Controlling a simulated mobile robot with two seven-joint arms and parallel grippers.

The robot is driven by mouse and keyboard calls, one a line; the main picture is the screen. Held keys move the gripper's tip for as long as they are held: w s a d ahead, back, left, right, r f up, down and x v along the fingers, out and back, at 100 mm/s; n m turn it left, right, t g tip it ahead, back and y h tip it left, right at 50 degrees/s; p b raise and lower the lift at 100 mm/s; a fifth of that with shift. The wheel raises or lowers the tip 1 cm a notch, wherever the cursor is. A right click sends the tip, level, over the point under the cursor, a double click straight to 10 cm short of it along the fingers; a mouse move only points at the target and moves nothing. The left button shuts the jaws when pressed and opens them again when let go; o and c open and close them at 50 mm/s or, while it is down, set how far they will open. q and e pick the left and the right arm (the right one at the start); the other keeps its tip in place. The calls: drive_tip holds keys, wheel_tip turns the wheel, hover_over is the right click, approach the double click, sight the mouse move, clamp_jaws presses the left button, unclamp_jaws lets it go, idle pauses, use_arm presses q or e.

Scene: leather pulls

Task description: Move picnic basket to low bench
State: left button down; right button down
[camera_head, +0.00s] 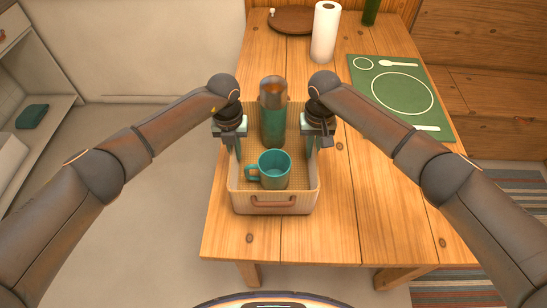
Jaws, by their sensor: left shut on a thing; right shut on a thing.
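The picnic basket (238,200) is a light woven box with a brown leather handle on its near side. It is at the left part of the wooden table, and I cannot tell whether it touches the top. A teal mug (275,170) and a teal and brown flask (273,115) stand inside it. My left gripper (235,158) is shut on the basket's left wall. My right gripper (311,156) is shut on its right wall. The fingertips are partly hidden at the walls. I cannot tell for sure which surface is the low bench.
The wooden table (360,225) holds a paper towel roll (325,32), a round brown board (291,20) and a green placemat (425,110) with plate and cutlery outlines. A wooden bench seat (485,95) is at the right. A shelf (45,125) stands at the left, with open floor between.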

drive_tip(key=shift+r+p, duration=1.35)
drive_tip(key=shift+r, duration=0.45)
drive_tip(key=shift+w, duration=0.1)
